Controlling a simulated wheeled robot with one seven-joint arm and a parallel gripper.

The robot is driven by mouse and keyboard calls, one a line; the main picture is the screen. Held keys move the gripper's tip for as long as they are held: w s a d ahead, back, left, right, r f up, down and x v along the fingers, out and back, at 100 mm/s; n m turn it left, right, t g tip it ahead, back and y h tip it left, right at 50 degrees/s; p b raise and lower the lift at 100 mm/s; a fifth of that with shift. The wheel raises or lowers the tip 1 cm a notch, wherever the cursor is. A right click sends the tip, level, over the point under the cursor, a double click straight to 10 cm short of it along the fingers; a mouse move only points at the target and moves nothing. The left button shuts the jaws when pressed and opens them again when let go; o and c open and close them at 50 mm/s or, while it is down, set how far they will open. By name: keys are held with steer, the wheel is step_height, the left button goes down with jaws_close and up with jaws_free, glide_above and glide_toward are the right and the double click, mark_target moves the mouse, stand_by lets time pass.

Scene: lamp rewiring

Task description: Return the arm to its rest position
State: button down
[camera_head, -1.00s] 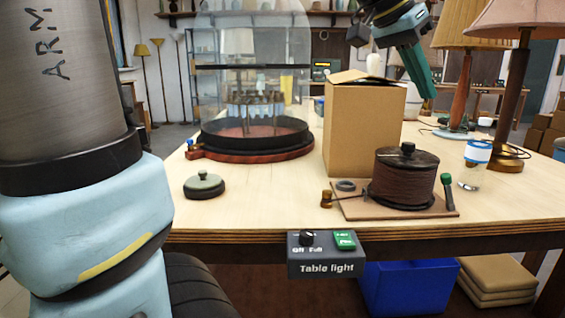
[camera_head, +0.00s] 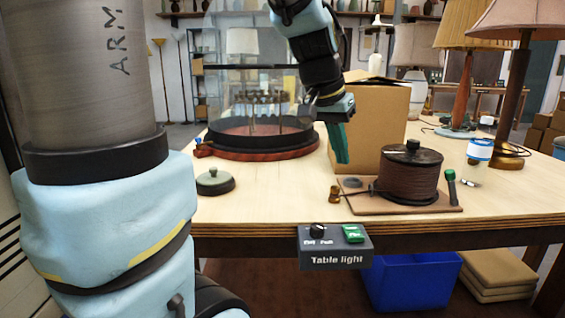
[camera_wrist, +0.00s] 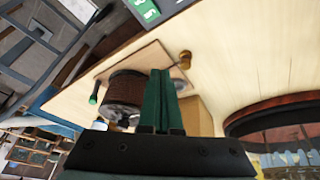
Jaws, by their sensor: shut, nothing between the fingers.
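My gripper (camera_head: 342,158) hangs above the table in front of the cardboard box, its green fingers pointing down. The fingers are together and hold nothing. In the wrist view my gripper (camera_wrist: 160,72) shows its closed green fingers, with the wooden table (camera_wrist: 225,60) below. My large upper arm parts fill the left of the head view.
The cardboard box (camera_head: 375,125) stands behind my gripper. A spool of brown cord (camera_head: 408,178) sits on a board to its right. A glass dome on a red base (camera_head: 262,153) is behind left. A green-lidded knob piece (camera_head: 215,182) and lamps (camera_head: 510,90) stand on the table (camera_head: 270,205).

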steer(key=s+a+f+n+g+y, duration=0.1)
steer(key=s+a+f+n+y, duration=0.15)
steer(key=a+f, duration=0.65)
steer(key=s+a+f+n+y, duration=0.1)
steer(key=s+a+f+n, duration=0.25)
steer(key=a+f, duration=0.55)
step_height(320, 180, down, 8)
steer(key=w+f+b, duration=0.1)
steer(key=b, duration=0.9)
step_height(320, 180, up, 19)
steer(key=p, duration=1.8)
steer(key=shift+w+a, duration=0.15)
steer(key=shift+a, duration=0.05)
